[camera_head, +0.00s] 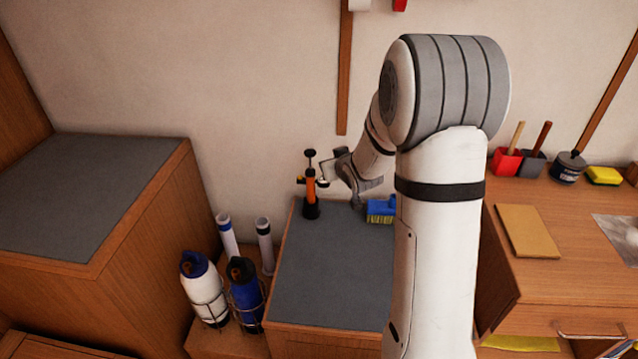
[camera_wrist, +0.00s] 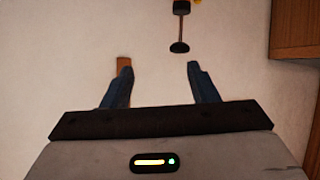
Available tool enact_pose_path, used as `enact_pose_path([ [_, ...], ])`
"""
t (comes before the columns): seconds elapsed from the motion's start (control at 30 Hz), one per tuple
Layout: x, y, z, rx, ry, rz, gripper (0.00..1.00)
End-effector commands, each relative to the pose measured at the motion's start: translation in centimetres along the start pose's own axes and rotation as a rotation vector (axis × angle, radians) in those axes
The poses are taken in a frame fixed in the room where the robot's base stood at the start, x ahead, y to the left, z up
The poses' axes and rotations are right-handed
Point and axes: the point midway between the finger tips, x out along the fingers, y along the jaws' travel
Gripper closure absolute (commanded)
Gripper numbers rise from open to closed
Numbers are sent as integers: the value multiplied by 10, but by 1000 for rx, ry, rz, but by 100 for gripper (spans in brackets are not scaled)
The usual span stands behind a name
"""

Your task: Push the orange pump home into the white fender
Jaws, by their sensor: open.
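The orange pump (camera_head: 310,187) stands upright on its black base at the back left of the grey-topped cabinet, its black plunger handle raised. In the wrist view only part of the pump (camera_wrist: 181,10) shows at the top edge, with its dark rod and knob. The white fender (camera_head: 206,290) has a dark blue top and stands in a wire holder, low to the left of the cabinet. My gripper (camera_head: 328,179) is close to the right side of the pump. In the wrist view my gripper (camera_wrist: 159,76) is open, with nothing seen between its fingers.
A blue fender (camera_head: 245,295) with a black top stands beside the white one. Two pale tubes (camera_head: 264,245) stand behind them. A blue brush (camera_head: 381,210) lies right of the pump. The front of the grey cabinet top (camera_head: 325,285) is clear.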

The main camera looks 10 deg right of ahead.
Motion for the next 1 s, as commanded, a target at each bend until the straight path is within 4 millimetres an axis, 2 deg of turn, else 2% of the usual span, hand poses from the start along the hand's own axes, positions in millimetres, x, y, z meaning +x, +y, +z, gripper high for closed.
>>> enact_pose_path([
  [0.03,20,-1,10,-2,37,-19,46],
  [0.1,42,-3,17,-6,107,-48,46],
  [0.2,70,-7,29,-2,207,-93,46],
  [0.33,96,-14,48,12,328,-157,46],
  [0.53,116,-23,73,41,467,-232,46],
  [0.7,120,-27,80,56,519,-260,46],
  [0.87,132,-31,73,56,528,-265,46],
  [1.0,150,-37,62,55,527,-266,46],
])
